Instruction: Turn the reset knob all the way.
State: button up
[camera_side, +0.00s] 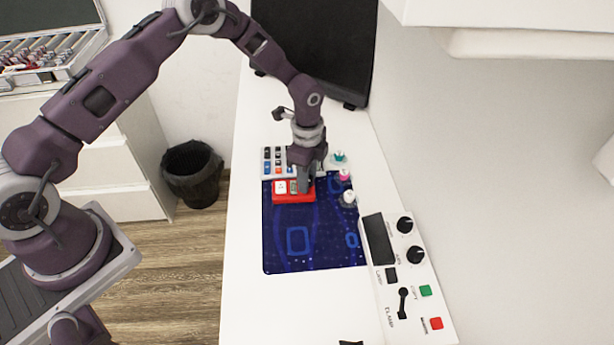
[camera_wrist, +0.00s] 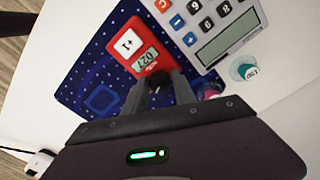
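The red counter (camera_side: 293,197) lies on the dark blue mat. In the wrist view, the counter (camera_wrist: 123,58) shows a white "+1" button (camera_wrist: 127,42) and a small digit display (camera_wrist: 146,59). A dark round knob (camera_wrist: 159,77) is at the counter's edge, between my fingertips; I take it to be the reset knob. No label on it is readable. My gripper (camera_side: 305,188) points down at the counter's right end, and its two fingers (camera_wrist: 159,84) stand apart on either side of the knob. I cannot tell whether they touch it. In the side view my gripper hides the knob.
A calculator (camera_wrist: 214,25) lies close behind the counter. Teal (camera_side: 339,157), pink (camera_side: 344,175) and white (camera_side: 348,198) small round items stand to the right. A control panel (camera_side: 408,290) with knobs and buttons is nearer the front. The mat (camera_side: 285,258) is clear in front.

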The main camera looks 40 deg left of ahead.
grip_shut()
jog(key=m, duration=1)
jog(key=shift+m, duration=0.4)
jog(key=shift+o, duration=2.3)
grip_release()
